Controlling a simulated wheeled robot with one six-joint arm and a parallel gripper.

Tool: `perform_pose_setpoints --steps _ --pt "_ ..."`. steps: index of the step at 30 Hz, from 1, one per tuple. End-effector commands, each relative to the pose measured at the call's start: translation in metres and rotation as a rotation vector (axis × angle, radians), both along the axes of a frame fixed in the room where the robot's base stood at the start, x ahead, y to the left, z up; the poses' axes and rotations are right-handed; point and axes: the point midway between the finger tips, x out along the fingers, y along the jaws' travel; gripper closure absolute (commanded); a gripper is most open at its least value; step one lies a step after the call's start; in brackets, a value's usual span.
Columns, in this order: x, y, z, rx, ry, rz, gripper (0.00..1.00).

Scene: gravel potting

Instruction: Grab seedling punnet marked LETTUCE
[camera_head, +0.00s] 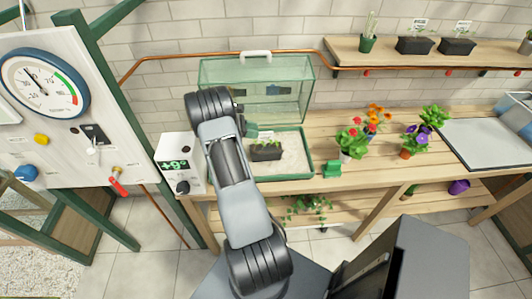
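A dark seedling punnet (266,153) with small green seedlings and a pale label sits in the sand-filled green tray (310,165) of the glass-lidded case. Two more dark punnets, a left one (414,45) and a right one (457,47), stand on the wall shelf, each with a white label. The lettering is too small to read on any of them. My gripper (251,130) is at the left of the tray, just above and left of the punnet there. It is partly hidden by my arm, and its opening is not clear.
The case's glass lid (285,100) stands raised behind the tray. Flower pots (347,154) and a small green object (332,169) are right of it on the wooden bench (378,170). A white box with a green display (177,162) stands left. A copper pipe (290,51) crosses the wall.

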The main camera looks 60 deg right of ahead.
Motion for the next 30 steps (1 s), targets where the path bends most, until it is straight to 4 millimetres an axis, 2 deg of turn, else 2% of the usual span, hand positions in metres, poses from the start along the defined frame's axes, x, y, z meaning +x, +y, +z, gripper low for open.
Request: perform_pose_setpoints --steps 5,13,21,30 --pt "-0.010 -0.007 -0.006 0.001 0.001 -0.003 0.66" --pt "-0.037 -0.028 -0.020 0.000 0.000 -0.003 0.66" --pt "-0.040 -0.030 -0.021 0.000 -0.001 0.000 0.66" --pt "-0.040 -0.030 -0.021 0.001 -0.001 0.000 0.94"
